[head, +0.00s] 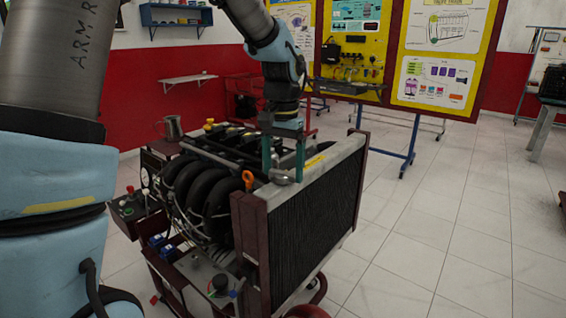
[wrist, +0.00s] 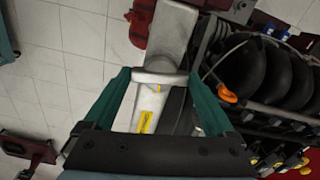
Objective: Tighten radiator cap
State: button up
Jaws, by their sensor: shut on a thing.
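The silver radiator cap (head: 281,177) sits on the top edge of the radiator (head: 310,215) in the head view. It also shows in the wrist view (wrist: 160,77). My gripper (head: 283,178) points straight down over it, with one green finger on each side. In the wrist view my gripper (wrist: 160,76) has its fingertips against the two sides of the cap, shut on it. The fingers hide part of the cap's sides, and its seat on the filler neck is not clear.
An orange dipstick handle (head: 248,179) rises close left of the cap. The engine (head: 205,180) with black intake pipes stands behind the radiator. A metal jug (head: 172,128) stands at the engine's far left. Tiled floor (head: 430,230) is open on the right.

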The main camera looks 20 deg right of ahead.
aim_at(283, 172)
jog(key=shift+m+p, duration=0.35)
jog(key=shift+m, duration=0.65)
jog(key=o, duration=1.1)
jog(key=shift+c, duration=0.2)
jog(key=shift+r, duration=0.15)
notch_tip(283, 172, up, 11)
jog(key=b, duration=0.1)
jog(key=shift+f+b, duration=0.2)
jog(key=shift+b, duration=0.15)
